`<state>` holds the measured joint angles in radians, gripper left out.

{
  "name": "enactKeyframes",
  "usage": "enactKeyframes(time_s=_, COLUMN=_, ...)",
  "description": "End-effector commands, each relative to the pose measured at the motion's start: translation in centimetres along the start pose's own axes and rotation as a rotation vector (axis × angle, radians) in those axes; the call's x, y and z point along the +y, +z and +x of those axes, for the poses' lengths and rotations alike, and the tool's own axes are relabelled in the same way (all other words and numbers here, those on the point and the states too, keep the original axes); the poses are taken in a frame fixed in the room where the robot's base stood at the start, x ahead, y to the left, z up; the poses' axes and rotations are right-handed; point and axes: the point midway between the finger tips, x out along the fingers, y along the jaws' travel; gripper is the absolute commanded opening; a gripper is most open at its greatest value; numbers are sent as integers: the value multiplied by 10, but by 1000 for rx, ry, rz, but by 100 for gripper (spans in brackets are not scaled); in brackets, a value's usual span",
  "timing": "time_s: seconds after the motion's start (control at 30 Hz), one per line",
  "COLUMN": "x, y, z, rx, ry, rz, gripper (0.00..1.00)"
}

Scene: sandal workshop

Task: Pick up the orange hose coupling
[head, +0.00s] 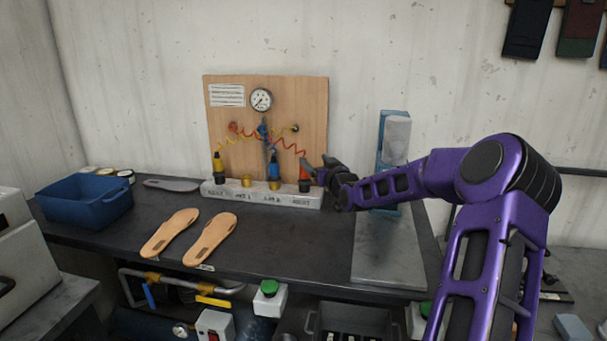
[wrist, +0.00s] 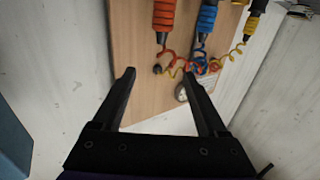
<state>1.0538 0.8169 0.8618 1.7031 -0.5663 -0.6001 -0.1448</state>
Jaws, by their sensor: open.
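The orange hose coupling (head: 304,165) stands upright in a dark socket at the right end of a white block (head: 262,196), with a coiled hose rising from it. In the wrist view the orange coupling (wrist: 163,15) is at the top edge, beyond the fingertips and roughly in line with the gap between them. My gripper (head: 318,167) is just right of the coupling in the head view. In the wrist view its two fingers (wrist: 159,74) are apart with nothing between them. I cannot tell the exact distance to the coupling.
A blue coupling (head: 273,164) and a yellow coupling (head: 217,162) stand in the same block. A wooden board (head: 228,115) with a gauge (head: 261,99) is behind. Two tan soles (head: 207,240) and a blue bin (head: 85,203) are left. A blue-grey upright piece (head: 393,118) stands right.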

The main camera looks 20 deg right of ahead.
Motion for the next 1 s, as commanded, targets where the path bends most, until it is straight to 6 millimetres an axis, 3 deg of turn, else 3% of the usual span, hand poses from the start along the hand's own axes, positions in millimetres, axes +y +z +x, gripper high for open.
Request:
enactKeyframes(time_s=0.47, x=0, y=85, z=-2, rx=0, ry=-1, rz=12, gripper=76)
enactKeyframes(time_s=0.77, x=0, y=80, z=22, rx=3, ry=-1, rz=9, gripper=76)
enactKeyframes(time_s=1.0, x=0, y=80, z=57, rx=4, ry=-1, rz=9, gripper=76)
